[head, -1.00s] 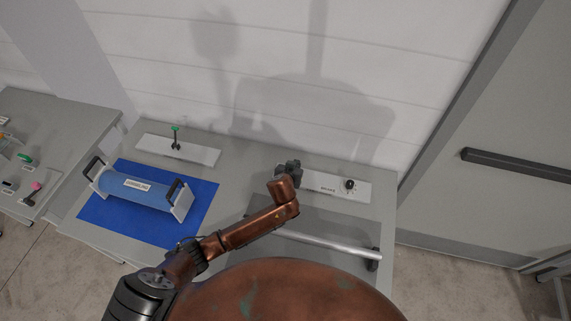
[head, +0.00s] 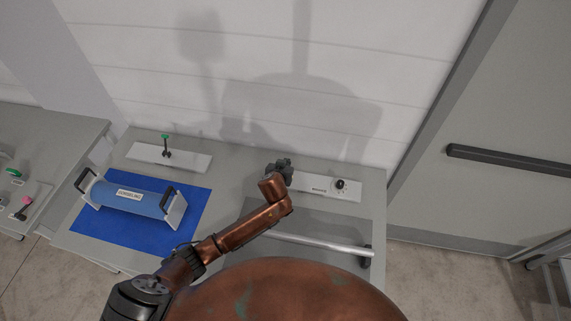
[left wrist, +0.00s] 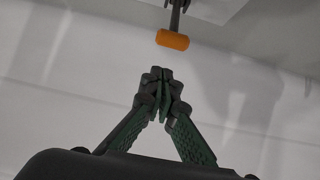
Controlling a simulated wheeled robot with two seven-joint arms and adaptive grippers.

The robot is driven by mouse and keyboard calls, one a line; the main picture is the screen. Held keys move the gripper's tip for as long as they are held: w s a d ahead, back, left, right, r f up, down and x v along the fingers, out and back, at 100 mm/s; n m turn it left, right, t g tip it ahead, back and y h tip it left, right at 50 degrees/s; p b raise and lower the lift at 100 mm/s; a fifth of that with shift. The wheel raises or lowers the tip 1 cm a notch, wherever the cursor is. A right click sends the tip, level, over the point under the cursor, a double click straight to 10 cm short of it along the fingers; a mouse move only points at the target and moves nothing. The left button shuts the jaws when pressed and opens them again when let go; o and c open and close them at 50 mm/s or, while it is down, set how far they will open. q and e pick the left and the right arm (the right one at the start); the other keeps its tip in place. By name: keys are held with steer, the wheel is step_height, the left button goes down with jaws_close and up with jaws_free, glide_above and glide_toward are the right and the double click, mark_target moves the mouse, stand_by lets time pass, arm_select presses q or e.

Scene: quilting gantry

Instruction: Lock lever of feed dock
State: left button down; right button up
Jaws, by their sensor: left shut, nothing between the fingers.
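A lever with an orange cylindrical handle (left wrist: 172,39) on a dark stem shows at the top of the left wrist view. It comes from a pale panel (left wrist: 205,8). My left gripper (left wrist: 163,90) is shut and empty, with its fingertips apart from the orange handle. In the head view, my left gripper (head: 283,166) is over the left end of a white panel (head: 352,195) with a black knob (head: 340,184) and a small label too small to read. The orange handle does not show there. My right gripper is not in view.
A green-topped lever (head: 165,140) stands on another white panel (head: 190,161) at the back left. A blue roll (head: 130,197) in a cradle lies on a blue mat (head: 150,235). A metal bar (head: 310,241) crosses the table front. A wall is close behind.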

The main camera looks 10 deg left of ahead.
arm_select(q)
steer(key=s+r, duration=0.6)
steer(key=r, duration=0.1)
steer(key=shift+r+p, duration=0.2)
steer(key=shift+p, duration=0.2)
steer(key=shift+w, duration=0.1)
steer(key=shift+r, duration=0.1)
